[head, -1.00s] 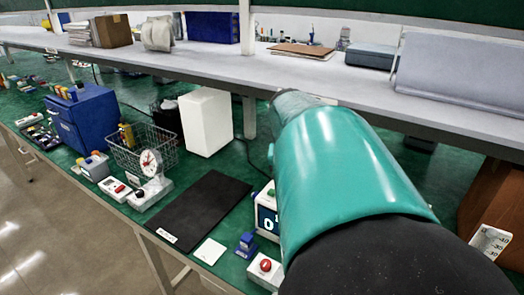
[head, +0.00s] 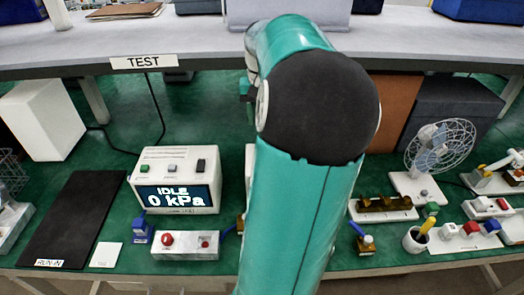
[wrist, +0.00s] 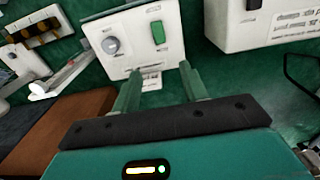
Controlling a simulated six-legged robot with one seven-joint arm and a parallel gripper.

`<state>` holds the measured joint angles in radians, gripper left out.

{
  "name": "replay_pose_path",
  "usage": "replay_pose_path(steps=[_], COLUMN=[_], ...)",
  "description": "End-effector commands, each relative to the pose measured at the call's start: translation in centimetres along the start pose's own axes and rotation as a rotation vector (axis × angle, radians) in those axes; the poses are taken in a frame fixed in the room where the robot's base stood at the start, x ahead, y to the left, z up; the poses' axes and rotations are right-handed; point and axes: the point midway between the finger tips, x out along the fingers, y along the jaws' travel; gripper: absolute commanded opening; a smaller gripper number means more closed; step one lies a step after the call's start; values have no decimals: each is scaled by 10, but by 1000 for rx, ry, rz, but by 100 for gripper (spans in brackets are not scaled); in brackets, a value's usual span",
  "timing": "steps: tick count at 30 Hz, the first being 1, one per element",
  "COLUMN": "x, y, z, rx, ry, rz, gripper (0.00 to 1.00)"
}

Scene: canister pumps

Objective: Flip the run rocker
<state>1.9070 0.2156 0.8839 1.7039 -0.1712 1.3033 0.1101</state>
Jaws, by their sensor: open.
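A white control panel with a round grey knob (wrist: 112,46) and a green rocker (wrist: 158,33) shows at the top of the wrist view. Which way the rocker is tipped I cannot tell. My gripper (wrist: 158,84) is open and empty, its two green fingers apart and pointing toward the panel. The rocker lies beyond the fingertips, between their lines, and looks clear of them. A small printed label (wrist: 151,82) shows between the fingers. In the head view my arm hides the gripper and nearly all of this panel.
A white test box (head: 176,180) reading "IDLE 0 kPa" stands left of my arm. A red-button box (head: 182,246) sits in front of it. A fan (head: 438,150), a brown block rack (head: 382,207) and a cup (head: 414,239) stand to the right. A shelf edge (head: 200,60) runs behind.

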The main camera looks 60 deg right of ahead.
Motion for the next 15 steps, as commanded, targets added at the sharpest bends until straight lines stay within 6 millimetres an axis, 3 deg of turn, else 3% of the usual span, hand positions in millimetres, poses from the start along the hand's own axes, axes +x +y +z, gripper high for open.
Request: replay_pose_path(steps=[15], x=[95], y=[0], z=[1], rx=[0], ry=[-4], rz=[-3], gripper=[44])
